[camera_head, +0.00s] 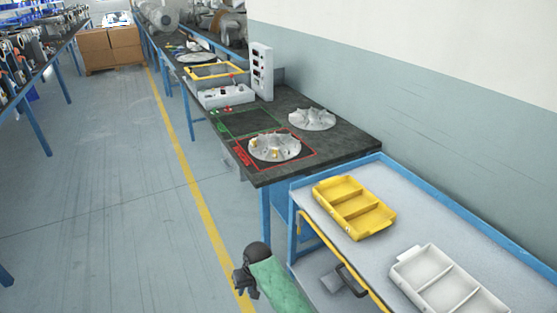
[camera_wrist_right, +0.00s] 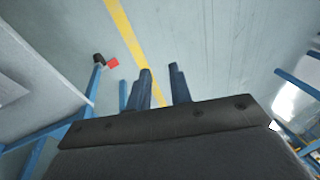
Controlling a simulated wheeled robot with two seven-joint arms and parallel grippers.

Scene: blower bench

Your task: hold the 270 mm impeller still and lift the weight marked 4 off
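A grey bladed impeller (camera_head: 275,147) lies inside a red-outlined square on the dark bench. Small yellowish pieces show on it, but I cannot read any marks. A second grey impeller (camera_head: 312,118) lies behind it to the right, outside the outlines. I cannot tell from the picture which is the 270 mm one. My right gripper (camera_head: 241,282) is low in front of the trolley, well away from both impellers, above the floor. In the right wrist view its two fingers (camera_wrist_right: 160,78) stand apart with nothing between them. My left gripper is not in view.
A blue-framed trolley (camera_head: 465,222) with a yellow divided tray (camera_head: 357,211) and a white divided tray (camera_head: 447,283) stands right of my right arm. A green-outlined area (camera_head: 250,122) on the bench is empty. A white box (camera_head: 226,95) stands behind.

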